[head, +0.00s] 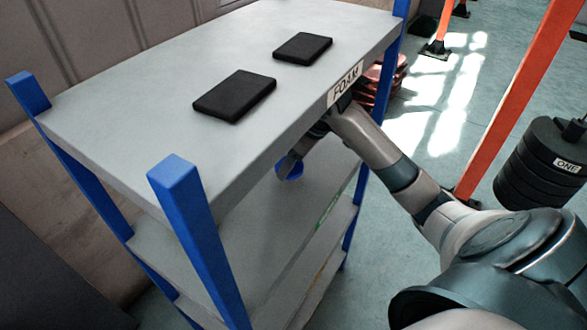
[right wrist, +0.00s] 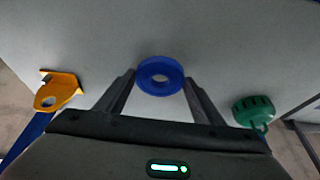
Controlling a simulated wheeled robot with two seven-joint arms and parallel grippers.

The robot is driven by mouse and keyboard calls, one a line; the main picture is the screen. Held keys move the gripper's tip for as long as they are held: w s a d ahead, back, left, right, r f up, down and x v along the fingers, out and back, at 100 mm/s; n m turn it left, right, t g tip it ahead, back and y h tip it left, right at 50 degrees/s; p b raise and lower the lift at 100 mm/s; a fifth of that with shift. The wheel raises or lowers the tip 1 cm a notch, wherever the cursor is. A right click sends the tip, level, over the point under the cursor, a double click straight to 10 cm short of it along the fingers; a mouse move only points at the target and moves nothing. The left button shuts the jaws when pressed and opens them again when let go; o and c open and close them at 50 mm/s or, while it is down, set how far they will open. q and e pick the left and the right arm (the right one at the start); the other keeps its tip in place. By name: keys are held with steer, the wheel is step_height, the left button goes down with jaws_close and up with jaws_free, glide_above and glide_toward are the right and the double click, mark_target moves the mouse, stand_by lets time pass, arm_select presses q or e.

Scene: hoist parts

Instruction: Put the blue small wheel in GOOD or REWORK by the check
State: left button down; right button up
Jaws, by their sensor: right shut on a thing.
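The blue small wheel (right wrist: 160,66) is a flat ring with a round hole, seen between the fingertips of my right gripper (right wrist: 160,82) in the right wrist view. The gripper is shut on it, one finger on each side. In the head view the wheel (head: 291,171) shows below the top board of the shelf unit (head: 150,95). My right arm reaches in under the edge of that board, which partly hides the gripper. I cannot tell whether the wheel touches the shelf beneath. My left gripper is not in view. No GOOD or REWORK label is readable.
Two black pads (head: 235,96) (head: 302,48) lie on the top board, above a FOAM label (head: 345,84). A yellow bracket (right wrist: 60,90) and a green part (right wrist: 254,111) flank the wheel. Blue posts (head: 200,235) bound the unit. Dark weights labelled ONE (head: 545,165) stand right.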

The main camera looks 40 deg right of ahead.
mark_target(295, 168)
steer(key=shift+f+p, duration=0.6)
steer(key=shift+p, duration=0.05)
steer(key=shift+f+p, duration=0.45)
steer(key=shift+f, duration=0.6)
steer(key=shift+f, duration=0.1)
steer(key=o, duration=1.5)
